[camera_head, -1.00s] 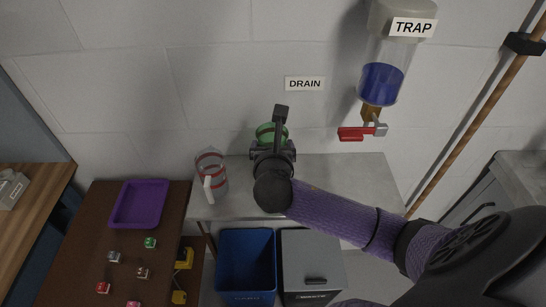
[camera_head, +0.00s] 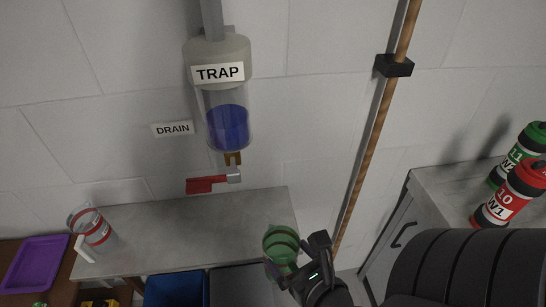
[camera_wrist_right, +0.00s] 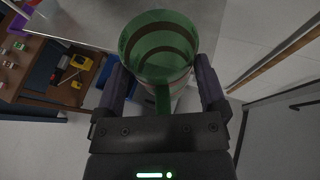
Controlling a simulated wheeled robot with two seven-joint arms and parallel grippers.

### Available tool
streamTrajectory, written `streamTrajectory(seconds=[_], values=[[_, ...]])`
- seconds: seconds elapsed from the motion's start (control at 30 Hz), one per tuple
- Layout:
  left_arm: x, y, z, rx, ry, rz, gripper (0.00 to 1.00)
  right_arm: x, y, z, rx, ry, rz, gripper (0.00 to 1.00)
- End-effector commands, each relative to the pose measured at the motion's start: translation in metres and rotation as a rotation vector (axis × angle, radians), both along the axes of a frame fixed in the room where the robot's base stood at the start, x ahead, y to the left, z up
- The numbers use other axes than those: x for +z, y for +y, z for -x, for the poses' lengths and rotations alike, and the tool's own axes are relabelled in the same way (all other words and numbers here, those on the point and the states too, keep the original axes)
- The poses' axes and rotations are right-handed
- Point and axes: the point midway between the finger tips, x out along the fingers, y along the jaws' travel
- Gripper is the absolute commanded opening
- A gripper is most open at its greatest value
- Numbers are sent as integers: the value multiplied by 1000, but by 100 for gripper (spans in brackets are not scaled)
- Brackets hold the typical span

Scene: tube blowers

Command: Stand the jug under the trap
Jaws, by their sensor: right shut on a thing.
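My right gripper (camera_head: 297,260) is shut on a green see-through jug (camera_head: 282,242) with dark bands. In the wrist view the jug (camera_wrist_right: 158,45) sits upright between the two fingers, its open mouth up and its handle toward the palm. The jug is by the right end of the steel bench, right of and lower in the picture than the trap (camera_head: 228,125). The trap is a wall-mounted clear vessel holding blue liquid, with a red-handled tap (camera_head: 207,184) below it. My left gripper is not in view.
A clear jug with red bands (camera_head: 93,225) stands at the left end of the bench (camera_head: 190,232). The bench under the tap is bare. A copper-coloured pipe (camera_head: 370,140) runs down the wall at right. Red and green bottles (camera_head: 508,195) stand on the right-hand cabinet.

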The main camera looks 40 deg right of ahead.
Motion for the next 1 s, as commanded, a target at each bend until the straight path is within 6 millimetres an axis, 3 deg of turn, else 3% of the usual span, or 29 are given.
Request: streamTrajectory(seconds=[0.07, 0.13, 0.5, 0.6, 0.73, 0.9, 1.0], values=[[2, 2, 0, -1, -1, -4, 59, 1, 0, -2, 13, -4, 1, 1], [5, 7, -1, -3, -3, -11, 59, 3, -2, -18, 17, -9, 2, 1], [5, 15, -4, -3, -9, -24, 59, 1, -23, -146, 11, -6, 2, 0], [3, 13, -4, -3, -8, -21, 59, 0, -25, -165, 13, -2, 0, 0], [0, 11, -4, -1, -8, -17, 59, -5, -26, -173, 13, 1, 0, 1], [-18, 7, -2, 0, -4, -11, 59, -38, -26, -173, 12, 4, -2, 1], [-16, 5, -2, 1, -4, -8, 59, -36, -26, -173, 14, 1, 2, 0]])
